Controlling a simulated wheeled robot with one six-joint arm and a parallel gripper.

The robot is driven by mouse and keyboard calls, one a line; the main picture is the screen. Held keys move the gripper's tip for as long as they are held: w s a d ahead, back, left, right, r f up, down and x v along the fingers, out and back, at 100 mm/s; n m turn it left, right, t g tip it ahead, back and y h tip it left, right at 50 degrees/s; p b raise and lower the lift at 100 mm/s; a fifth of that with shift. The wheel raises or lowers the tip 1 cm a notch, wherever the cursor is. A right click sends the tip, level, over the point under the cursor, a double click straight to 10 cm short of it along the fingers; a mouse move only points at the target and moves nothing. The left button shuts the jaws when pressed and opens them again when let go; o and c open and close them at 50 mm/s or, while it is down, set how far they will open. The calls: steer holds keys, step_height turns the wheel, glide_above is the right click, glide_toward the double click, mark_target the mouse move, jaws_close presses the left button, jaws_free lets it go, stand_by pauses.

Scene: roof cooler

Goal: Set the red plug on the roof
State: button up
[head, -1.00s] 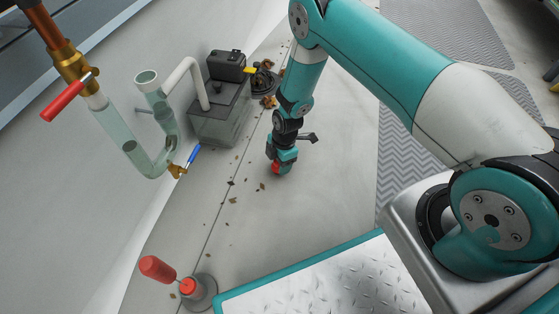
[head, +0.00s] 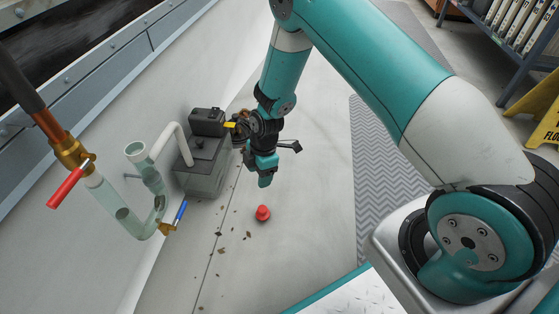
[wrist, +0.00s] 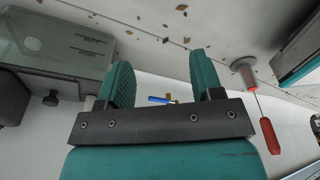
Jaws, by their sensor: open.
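The red plug (head: 262,213) stands on the pale roof surface (head: 310,220), to the right of the seam line. It looks upright. My gripper (head: 265,183) is above and slightly behind the plug, apart from it. In the wrist view my gripper's two teal fingers (wrist: 158,82) are spread, with nothing held between them.
A grey tank (head: 205,170) with a black box on top stands left of my gripper. Clear piping with a red-handled valve (head: 68,185) and a blue-handled valve (head: 180,212) is at left. Dry leaves (head: 222,250) lie near the seam. A grey mat (head: 375,160) is at right.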

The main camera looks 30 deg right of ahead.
steer(key=s+a+r+m, duration=0.2)
steer(key=r, duration=0.6)
steer(key=s+a+r+m+y, duration=0.1)
steer(key=s+r+m, duration=0.15)
steer(key=r, duration=0.55)
steer(key=s+a+r+m, duration=0.1)
steer(key=s+a+r, duration=0.1)
steer(key=r, duration=0.6)
steer(key=s+r+m, duration=0.3)
steer(key=s+r, duration=0.3)
steer(key=s, duration=0.3)
steer(key=s+r+m+y, duration=0.1)
steer(key=s+r+m, duration=0.2)
steer(key=s+r, duration=0.3)
steer(key=s, duration=0.4)
steer(key=shift+s+d, duration=0.1)
